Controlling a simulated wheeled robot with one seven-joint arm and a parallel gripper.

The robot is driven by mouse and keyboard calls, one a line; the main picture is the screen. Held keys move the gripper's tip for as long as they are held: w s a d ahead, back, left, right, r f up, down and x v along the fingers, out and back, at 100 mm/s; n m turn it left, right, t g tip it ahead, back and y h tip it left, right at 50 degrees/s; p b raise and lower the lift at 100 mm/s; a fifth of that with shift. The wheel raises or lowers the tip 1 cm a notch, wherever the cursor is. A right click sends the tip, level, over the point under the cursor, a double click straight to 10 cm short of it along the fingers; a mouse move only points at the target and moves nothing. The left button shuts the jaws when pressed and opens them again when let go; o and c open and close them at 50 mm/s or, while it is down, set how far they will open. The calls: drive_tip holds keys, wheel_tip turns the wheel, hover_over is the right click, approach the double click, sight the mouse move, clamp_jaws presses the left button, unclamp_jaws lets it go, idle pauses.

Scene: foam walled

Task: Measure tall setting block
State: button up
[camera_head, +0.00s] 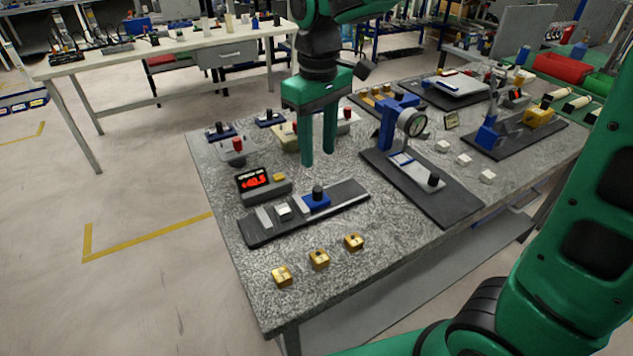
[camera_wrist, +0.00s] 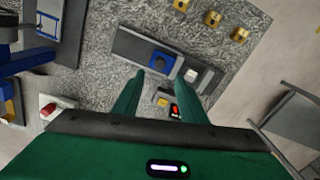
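Three gold blocks (camera_head: 320,260) stand in a row near the front edge of the granite table; they also show in the wrist view (camera_wrist: 212,18). I cannot tell which is the tall setting block. A black measuring fixture (camera_head: 345,197) lies behind them, with a blue slide (camera_head: 316,203) under a black knob. A small white block (camera_head: 284,211) sits on it beside the slide. A red-lit digital readout (camera_head: 256,182) stands behind the fixture. My gripper (camera_head: 318,157) hangs above and behind the fixture, fingers apart and empty. The wrist view shows the fingers (camera_wrist: 161,80) open over the fixture.
A dial gauge stand (camera_head: 388,120) on a dark base is right of my gripper. Three small white blocks (camera_head: 463,160) lie beyond it. A red-knobbed device (camera_head: 237,147) is at the back left. Bare granite lies around the gold blocks.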

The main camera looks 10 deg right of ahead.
sight(318, 188)
wheel_tip(318, 188, down, 10)
drive_tip(key=shift+d+r, duration=0.1)
idle(0.4)
drive_tip(key=c, duration=0.9)
